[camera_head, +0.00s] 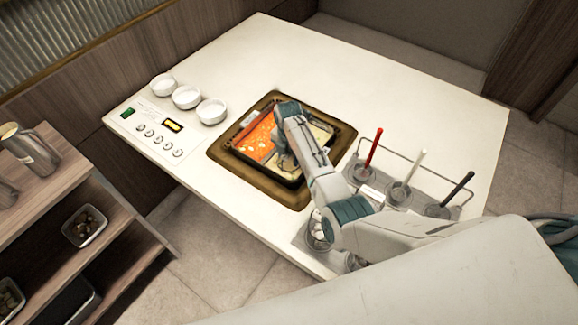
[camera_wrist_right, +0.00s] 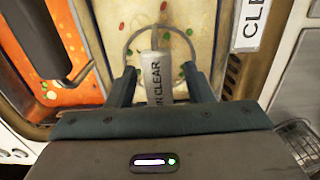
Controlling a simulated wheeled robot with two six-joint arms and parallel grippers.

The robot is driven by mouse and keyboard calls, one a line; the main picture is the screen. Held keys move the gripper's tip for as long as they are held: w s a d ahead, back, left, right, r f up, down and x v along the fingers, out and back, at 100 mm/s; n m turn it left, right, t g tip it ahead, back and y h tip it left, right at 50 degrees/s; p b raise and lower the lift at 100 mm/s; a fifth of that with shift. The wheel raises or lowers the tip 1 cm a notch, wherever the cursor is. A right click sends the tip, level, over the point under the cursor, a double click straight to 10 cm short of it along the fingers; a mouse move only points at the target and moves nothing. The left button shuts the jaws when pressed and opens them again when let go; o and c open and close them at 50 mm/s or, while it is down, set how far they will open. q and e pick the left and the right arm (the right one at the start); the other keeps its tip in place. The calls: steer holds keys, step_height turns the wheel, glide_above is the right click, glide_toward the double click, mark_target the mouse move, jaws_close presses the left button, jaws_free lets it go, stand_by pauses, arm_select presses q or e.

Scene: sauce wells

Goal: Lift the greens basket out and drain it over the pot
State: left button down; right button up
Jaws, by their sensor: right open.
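The square pot (camera_head: 232,170) is set into the white counter, with red-orange broth (camera_head: 257,140) on one side and pale broth (camera_head: 320,133) on the other. My right arm reaches over its middle and hides part of it. In the right wrist view my right gripper (camera_wrist_right: 160,76) is open above the pale broth (camera_wrist_right: 180,15), which has green and red bits. A pale strip marked CLEAR (camera_wrist_right: 156,78) shows between the fingers, and a thin wire loop (camera_wrist_right: 187,42) shows just beyond them. I cannot tell whether this belongs to the greens basket. My left gripper is not in view.
Three white bowls (camera_head: 187,97) stand at the counter's left, by a control panel (camera_head: 160,125). A wire rack (camera_head: 400,150) with red, white and black handles stands right of the pot. A dark handle-like piece (camera_wrist_right: 35,40) lies over the red broth. The counter behind the pot is clear.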

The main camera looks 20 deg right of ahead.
steer(key=shift+f, duration=0.15)
steer(key=shift+c, duration=0.2)
jaws_close()
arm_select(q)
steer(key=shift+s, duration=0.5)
